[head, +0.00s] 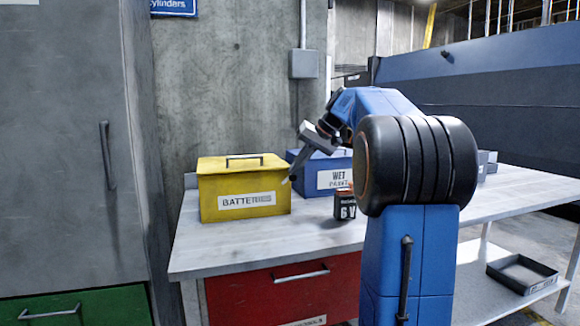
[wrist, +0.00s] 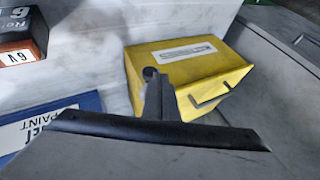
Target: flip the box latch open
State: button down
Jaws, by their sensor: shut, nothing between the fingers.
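A yellow box (head: 228,188) with a white label that seems to read "BATTERIES" sits on the workbench, its lid down. A thin dark handle (head: 245,156) is on the lid. In the wrist view the box (wrist: 218,72) lies beyond my gripper, with its handle (wrist: 212,96) to the right of the finger. I cannot make out a latch in either view. My gripper (head: 288,180) is shut and empty, tilted down at the right end of the box. In the wrist view its tip (wrist: 150,73) overlaps the box's near edge; I cannot tell whether they touch.
A blue box (head: 312,180) with a partly hidden "WET" label stands right behind my gripper. A black 6V battery (head: 347,207) stands in front of it. A grey cabinet (head: 70,150) rises on the left. The workbench (head: 240,242) is clear along its front.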

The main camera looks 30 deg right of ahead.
jog(key=d+f+y, duration=0.1)
jog(key=d+f+m+t+y, duration=0.1)
jog(key=y, duration=0.1)
jog(key=s+d+f+t+y, duration=0.1)
jog(key=y, duration=0.1)
jog(key=shift+d+f+m, duration=0.15)
jog(key=shift+f+m, duration=0.1)
jog(key=shift+m, duration=0.15)
jog(key=shift+d+f, duration=0.1)
jog(key=shift+f, duration=0.1)
jog(key=shift+r, duration=0.15)
dwell(0.4)
